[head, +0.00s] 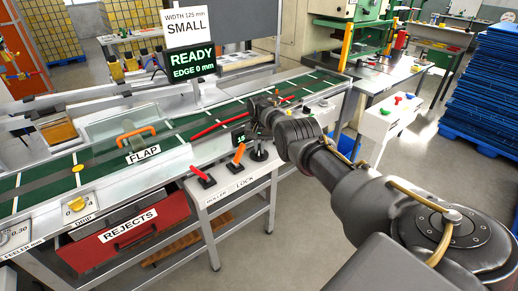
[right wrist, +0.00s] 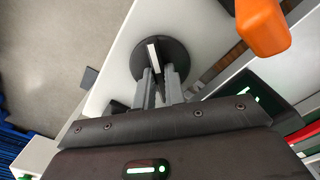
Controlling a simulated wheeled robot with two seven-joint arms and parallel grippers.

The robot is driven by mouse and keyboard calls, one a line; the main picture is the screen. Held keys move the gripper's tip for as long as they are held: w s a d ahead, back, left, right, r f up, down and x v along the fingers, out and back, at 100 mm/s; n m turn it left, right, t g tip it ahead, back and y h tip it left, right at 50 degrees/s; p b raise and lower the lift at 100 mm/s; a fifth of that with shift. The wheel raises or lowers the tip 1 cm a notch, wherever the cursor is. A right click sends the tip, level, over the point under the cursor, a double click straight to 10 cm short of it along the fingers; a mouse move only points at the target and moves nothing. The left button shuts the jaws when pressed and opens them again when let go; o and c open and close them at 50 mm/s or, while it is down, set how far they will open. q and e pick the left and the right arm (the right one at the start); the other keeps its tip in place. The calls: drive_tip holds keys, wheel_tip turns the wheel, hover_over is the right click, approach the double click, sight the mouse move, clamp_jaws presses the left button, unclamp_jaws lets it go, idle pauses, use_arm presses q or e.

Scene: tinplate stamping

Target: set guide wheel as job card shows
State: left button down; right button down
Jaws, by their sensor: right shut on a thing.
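The job card (head: 188,27) stands behind the conveyor and reads "WIDTH 125 mm" and "SMALL". The guide wheel (right wrist: 176,50) is a round black disc with a pale bar across its middle in the right wrist view. In the head view the wheel (head: 259,154) is at the front edge, partly hidden by my arm. My right gripper (right wrist: 158,82) is shut on the wheel's bar; it also shows in the head view (head: 256,128). A small dark readout (head: 241,138) beside it seems to show 15. My left gripper is not in view.
An orange lever (head: 238,155) stands just left of the wheel above the word LOCK; it also shows in the right wrist view (right wrist: 262,25). A red lever (head: 201,176) is farther left. A dark screen (head: 192,65) reads "READY" and "EDGE 0 mm".

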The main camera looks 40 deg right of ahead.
sight(259, 149)
drive_tip(key=n, duration=0.4)
drive_tip(key=shift+n+b, duration=0.3)
drive_tip(key=n+b, duration=0.1)
drive_tip(key=n, duration=0.4)
drive_tip(key=shift+n, duration=0.3)
drive_tip(key=c, duration=1.5)
unclamp_jaws()
drive_tip(key=shift+o, duration=0.2)
drive_tip(key=shift+r, duration=0.35)
wheel_tip(259, 149, up, 10)
drive_tip(key=p, duration=0.2)
